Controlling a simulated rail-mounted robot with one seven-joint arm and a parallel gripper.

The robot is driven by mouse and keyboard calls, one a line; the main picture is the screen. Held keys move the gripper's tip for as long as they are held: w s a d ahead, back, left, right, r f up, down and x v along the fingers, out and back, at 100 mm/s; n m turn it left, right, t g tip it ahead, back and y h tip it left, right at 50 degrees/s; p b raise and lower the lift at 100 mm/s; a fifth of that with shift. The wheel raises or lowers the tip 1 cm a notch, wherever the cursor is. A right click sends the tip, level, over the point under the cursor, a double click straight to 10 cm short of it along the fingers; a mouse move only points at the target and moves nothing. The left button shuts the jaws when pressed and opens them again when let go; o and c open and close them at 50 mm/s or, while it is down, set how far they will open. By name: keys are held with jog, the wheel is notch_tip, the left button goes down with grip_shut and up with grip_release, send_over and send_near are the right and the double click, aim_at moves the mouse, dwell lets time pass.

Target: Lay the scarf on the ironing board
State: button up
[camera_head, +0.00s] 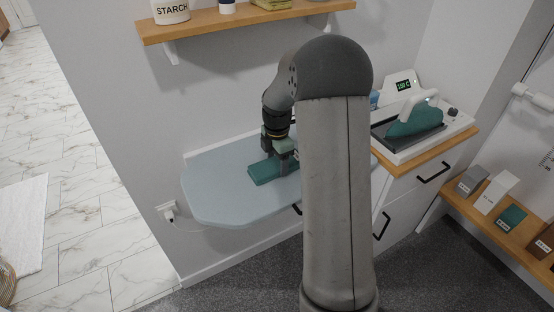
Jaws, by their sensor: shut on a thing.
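The scarf (262,173) is a flat, folded, teal-green bundle over the middle of the ironing board (215,190). It looks to be at the board's surface, but I cannot tell whether it rests on it. My gripper (281,168) points down and is shut on the scarf at its right part. The fingertips are small here, and my forearm hides the scarf's right end and the right part of the board. The board is pale blue-grey, with a rounded left end.
A wall shelf (220,22) with a starch tub (170,11) is above the board. A teal iron (414,120) stands on its base on the wooden-topped cabinet (410,165) at right. A low shelf (490,222) holds several boxes. The board's left end is clear.

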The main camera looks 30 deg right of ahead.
aim_at(277, 163)
jog(key=shift+f, duration=0.15)
jog(key=o, duration=1)
notch_tip(277, 163, up, 12)
jog(key=b, duration=0.1)
jog(key=s+a+f+m, duration=0.1)
jog(key=s+a+m, duration=0.4)
jog(key=s, duration=0.4)
jog(key=s+a+f+m, duration=0.1)
jog(key=s+a+m, duration=0.4)
jog(key=s+m, duration=0.2)
jog(key=s+a+f+m, duration=0.1)
jog(key=s+a+m, duration=0.4)
jog(key=s, duration=0.6)
jog(key=shift+s+f+m+t, duration=0.25)
jog(key=shift+m+t, duration=0.05)
jog(key=shift+m, duration=0.4)
